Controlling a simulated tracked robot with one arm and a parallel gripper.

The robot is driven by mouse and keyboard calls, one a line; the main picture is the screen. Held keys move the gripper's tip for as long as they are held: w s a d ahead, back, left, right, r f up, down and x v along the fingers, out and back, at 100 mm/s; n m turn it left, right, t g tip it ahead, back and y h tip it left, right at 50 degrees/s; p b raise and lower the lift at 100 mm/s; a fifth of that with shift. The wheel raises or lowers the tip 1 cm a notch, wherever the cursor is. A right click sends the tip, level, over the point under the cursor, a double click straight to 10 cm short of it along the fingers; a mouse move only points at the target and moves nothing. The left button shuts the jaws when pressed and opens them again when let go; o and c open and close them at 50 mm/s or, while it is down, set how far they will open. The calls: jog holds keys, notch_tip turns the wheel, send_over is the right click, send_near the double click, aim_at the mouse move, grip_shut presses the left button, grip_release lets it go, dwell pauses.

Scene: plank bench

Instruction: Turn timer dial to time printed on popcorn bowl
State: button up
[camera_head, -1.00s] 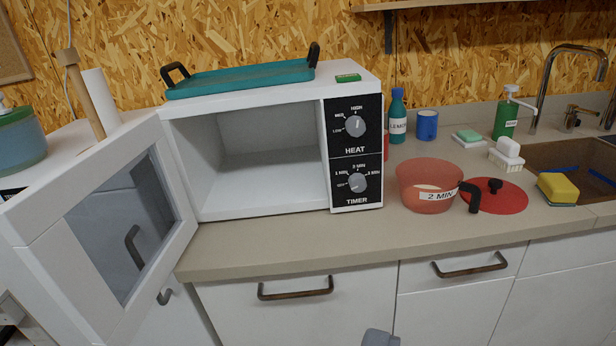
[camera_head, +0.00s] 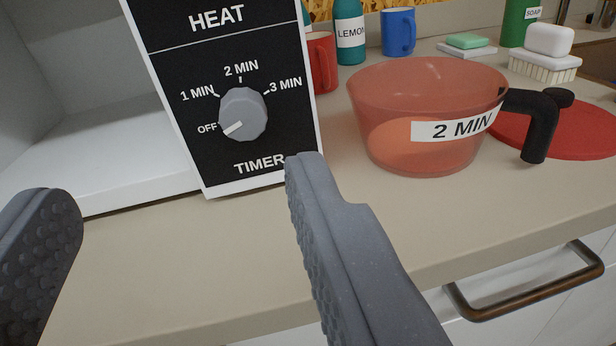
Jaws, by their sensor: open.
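The timer dial (camera_head: 243,114) is a grey knob on the black control panel (camera_head: 170,70) of the microwave. Its white pointer mark aims at OFF, at the lower left. The labels 1 MIN, 2 MIN and 3 MIN are printed around it. The popcorn bowl (camera_head: 385,95) is a translucent red bowl with a black handle, standing on the counter right of the microwave. Its white label (camera_head: 455,126) reads 2 MIN. My gripper (camera_head: 185,185) is open and empty, its two grey fingers wide apart in front of the panel, below the dial and not touching it.
The open microwave cavity (camera_head: 90,110) is at the left. A red lid (camera_head: 590,130) lies right of the bowl. A red mug (camera_head: 322,62), a LEMON bottle (camera_head: 349,30), a blue mug (camera_head: 398,32) and a brush (camera_head: 546,55) stand behind. The counter front is clear.

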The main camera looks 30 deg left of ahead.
jog(key=h, duration=0.1)
send_near(245, 122)
jog(key=p+x, duration=0.2)
jog(key=p, duration=0.1)
jog(key=shift+w+a+f, duration=0.15)
jog(key=shift+w+f, duration=0.05)
jog(key=shift+w, duration=0.15)
jog(key=shift+w+a+r, duration=0.2)
jog(key=shift+w+a, duration=0.25)
jog(key=shift+w, duration=0.25)
jog(key=shift+w+a+f+p, duration=0.2)
jog(key=shift+w+a+p, duration=0.15)
jog(key=shift+w, duration=0.15)
jog(key=shift+w+a+r+p, duration=0.25)
jog(key=shift+w+a+p, duration=0.25)
jog(key=shift+w, duration=0.25)
jog(key=shift+w+a+f, duration=0.15)
jog(key=shift+w+a, duration=0.15)
